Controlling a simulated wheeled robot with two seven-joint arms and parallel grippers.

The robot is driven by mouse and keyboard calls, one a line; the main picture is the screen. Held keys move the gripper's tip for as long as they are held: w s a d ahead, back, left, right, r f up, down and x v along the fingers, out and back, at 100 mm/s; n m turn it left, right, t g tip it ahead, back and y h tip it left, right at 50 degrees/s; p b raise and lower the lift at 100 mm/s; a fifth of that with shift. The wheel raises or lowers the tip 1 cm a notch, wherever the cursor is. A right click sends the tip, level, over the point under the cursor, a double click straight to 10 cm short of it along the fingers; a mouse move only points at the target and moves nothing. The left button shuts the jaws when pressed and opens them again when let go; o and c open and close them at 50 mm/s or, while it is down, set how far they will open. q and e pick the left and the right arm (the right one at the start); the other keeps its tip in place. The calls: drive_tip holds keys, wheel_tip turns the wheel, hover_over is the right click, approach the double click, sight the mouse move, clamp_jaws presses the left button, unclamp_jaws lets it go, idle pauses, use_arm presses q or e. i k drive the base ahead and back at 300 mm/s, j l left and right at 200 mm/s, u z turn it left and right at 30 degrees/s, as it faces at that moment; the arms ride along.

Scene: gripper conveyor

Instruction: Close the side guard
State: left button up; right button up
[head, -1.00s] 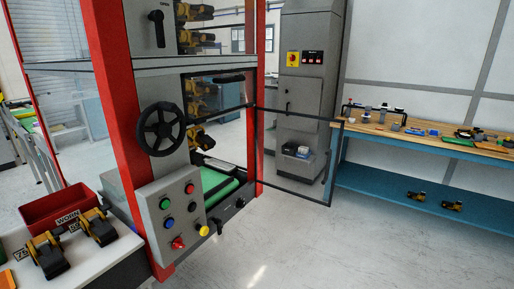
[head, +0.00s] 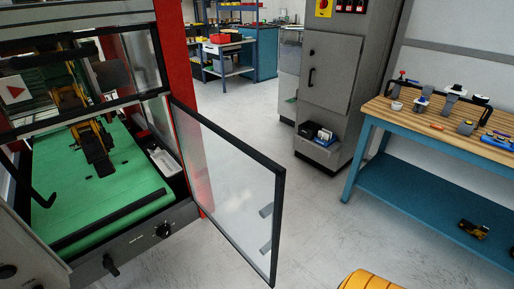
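The side guard (head: 232,190) is a clear panel in a black frame, seen in the head view. It joins the red post (head: 181,100) of the machine at its left edge and stands swung open, out over the floor to the right. Two short grey pieces (head: 265,228), perhaps handle mounts, show near its free edge. The guard's opening shows a green conveyor belt (head: 100,190) with a yellow and black gripper unit (head: 92,140) above it. Neither of my grippers can be made out in this view.
A grey cabinet (head: 330,75) stands behind the guard, with small boxes on its low ledge. A wooden-topped blue workbench (head: 440,125) with parts on it stands at the right. The floor (head: 330,220) between guard and bench is clear. Small knobs (head: 163,230) stick out below the belt.

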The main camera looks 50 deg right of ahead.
sight(275, 207)
drive_tip(key=l+u, duration=0.1)
drive_tip(key=l, duration=0.4)
drive_tip(key=k+l, duration=0.1)
drive_tip(key=l, duration=0.35)
drive_tip(key=k+l+u, duration=0.15)
drive_tip(key=l, duration=0.8)
drive_tip(key=u, duration=0.05)
